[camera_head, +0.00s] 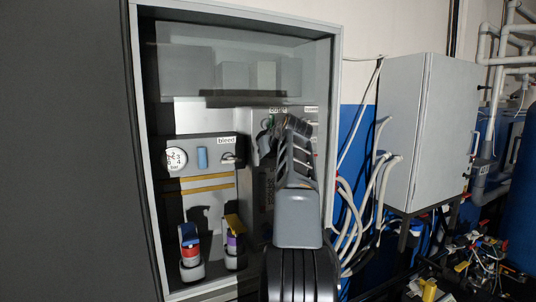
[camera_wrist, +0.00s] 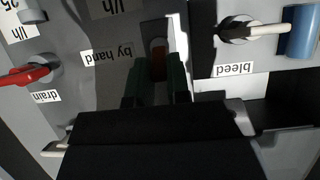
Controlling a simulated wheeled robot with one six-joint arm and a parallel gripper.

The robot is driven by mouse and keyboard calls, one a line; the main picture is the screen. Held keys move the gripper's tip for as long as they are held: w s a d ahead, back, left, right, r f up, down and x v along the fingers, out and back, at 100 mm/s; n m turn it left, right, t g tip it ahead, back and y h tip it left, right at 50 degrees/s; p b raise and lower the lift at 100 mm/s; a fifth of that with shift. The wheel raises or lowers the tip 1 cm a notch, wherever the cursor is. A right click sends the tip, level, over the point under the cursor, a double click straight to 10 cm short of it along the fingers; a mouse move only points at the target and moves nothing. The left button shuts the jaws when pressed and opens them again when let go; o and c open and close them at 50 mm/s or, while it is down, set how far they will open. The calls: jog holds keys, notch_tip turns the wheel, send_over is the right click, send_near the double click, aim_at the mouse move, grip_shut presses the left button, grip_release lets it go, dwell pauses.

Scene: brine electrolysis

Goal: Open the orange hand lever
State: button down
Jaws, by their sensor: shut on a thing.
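The orange hand lever (camera_wrist: 158,62) shows as a dark orange-brown piece in the middle of the wrist view, near the label "by hand". My gripper (camera_wrist: 157,82) has its two dark green fingers on either side of it and is shut on it. The fingers hide part of the lever, and its angle is hard to tell. In the head view my arm covers the lever and the fingertips.
The wrist view is upside down. A red "drain" handle (camera_wrist: 28,75) is at its left; a white "bleed" lever (camera_wrist: 265,29) and a blue cylinder (camera_wrist: 299,32) are at its right. The head view shows a gauge (camera_head: 176,159), the cabinet frame (camera_head: 335,130) and a grey box (camera_head: 405,130).

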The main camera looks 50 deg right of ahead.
jog(key=c, duration=1.1)
grip_release()
jog(key=v, duration=1.4)
jog(key=shift+f, duration=0.1)
